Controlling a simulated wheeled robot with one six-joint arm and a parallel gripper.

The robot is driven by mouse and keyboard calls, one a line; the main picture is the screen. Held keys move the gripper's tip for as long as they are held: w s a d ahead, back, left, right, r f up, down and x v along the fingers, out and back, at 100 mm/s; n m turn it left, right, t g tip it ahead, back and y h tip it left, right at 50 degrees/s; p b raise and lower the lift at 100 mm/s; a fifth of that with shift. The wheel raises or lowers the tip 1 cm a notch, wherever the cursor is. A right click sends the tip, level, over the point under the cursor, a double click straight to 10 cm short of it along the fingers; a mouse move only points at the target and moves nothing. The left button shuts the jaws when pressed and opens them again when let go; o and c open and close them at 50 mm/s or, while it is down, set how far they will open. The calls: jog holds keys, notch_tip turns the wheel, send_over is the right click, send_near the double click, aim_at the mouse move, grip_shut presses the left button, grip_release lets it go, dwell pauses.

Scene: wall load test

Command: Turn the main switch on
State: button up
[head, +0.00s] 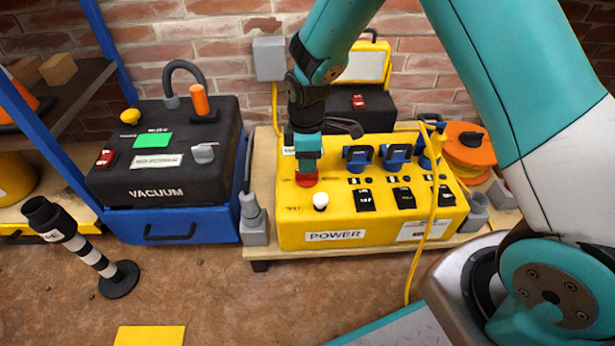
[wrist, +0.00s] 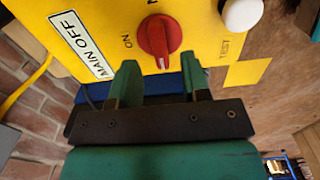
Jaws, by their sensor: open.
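The main switch is a red rotary knob (wrist: 158,35) on the yellow POWER box (head: 335,237). It also shows in the head view (head: 307,180), just under my gripper. In the wrist view a "MAIN OFF" label lies left of the knob and "ON" is printed close beside it. A pale mark shows near the knob's lower end in that view. My gripper (wrist: 160,78) is open and empty, with one finger to each side of the knob's line and the tips just short of it. I cannot tell whether either finger touches the knob.
A white button (head: 320,201) marked TEST sits beside the knob. Blue plugs (head: 357,157) and black switches (head: 364,200) fill the box's right side. A yellow cable (head: 430,215) hangs over its front. The VACUUM unit (head: 165,150) stands left. Brick wall is behind.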

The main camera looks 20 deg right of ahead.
jog(key=shift+f+b, duration=0.6)
jog(key=shift+f, duration=1.15)
grip_shut()
